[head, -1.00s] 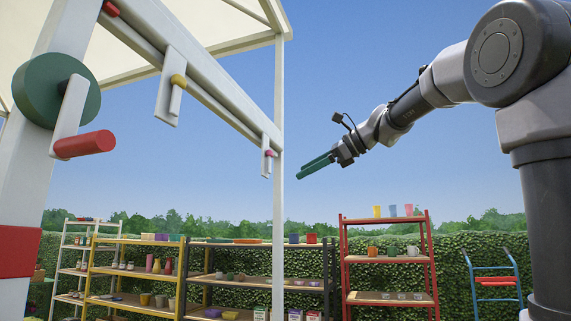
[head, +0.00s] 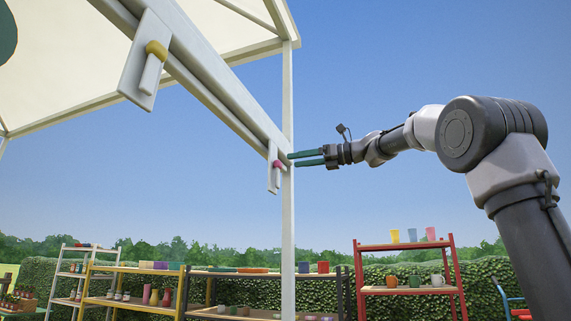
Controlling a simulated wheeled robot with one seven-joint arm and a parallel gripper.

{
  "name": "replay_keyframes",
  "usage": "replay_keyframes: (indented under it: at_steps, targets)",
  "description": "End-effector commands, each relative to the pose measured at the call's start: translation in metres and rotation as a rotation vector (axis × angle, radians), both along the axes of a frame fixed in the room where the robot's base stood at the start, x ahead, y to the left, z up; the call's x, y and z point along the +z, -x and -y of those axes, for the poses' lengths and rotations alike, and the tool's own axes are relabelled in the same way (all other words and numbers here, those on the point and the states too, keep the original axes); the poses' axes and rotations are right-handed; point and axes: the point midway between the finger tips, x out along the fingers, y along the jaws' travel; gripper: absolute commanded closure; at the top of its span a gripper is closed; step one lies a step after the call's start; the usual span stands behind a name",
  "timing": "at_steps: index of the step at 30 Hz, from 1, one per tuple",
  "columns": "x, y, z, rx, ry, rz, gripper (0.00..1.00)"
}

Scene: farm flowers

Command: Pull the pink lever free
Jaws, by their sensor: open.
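The pink lever (head: 279,164) is small and sits on a white plate (head: 273,178) fixed to the far end of the white beam. Its pink end points right, toward my gripper. My gripper (head: 292,159) has two dark green fingers, open and level, pointing left. Their tips appear right beside the pink end, one finger a little above it and one about level with it. I cannot tell from this view whether they touch the lever or differ from it in depth.
A yellow lever (head: 154,57) on a white plate is nearer on the same white beam (head: 205,72). A white post (head: 288,240) stands just behind the pink lever. Shelves, including a red one (head: 408,245), stand below by a hedge. Open sky surrounds my arm.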

Motion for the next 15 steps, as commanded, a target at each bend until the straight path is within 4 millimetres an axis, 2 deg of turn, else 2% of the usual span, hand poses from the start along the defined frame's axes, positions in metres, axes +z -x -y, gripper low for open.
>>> replay_keyframes:
  at_steps: [3, 6, 15]
  targets:
    - [0.000, -0.007, -0.021, 0.003, 0.000, 0.001, 0.28]
    - [0.000, -0.012, -0.033, 0.001, 0.002, 0.002, 0.28]
    - [0.000, -0.017, -0.047, -0.001, 0.002, 0.002, 0.28]
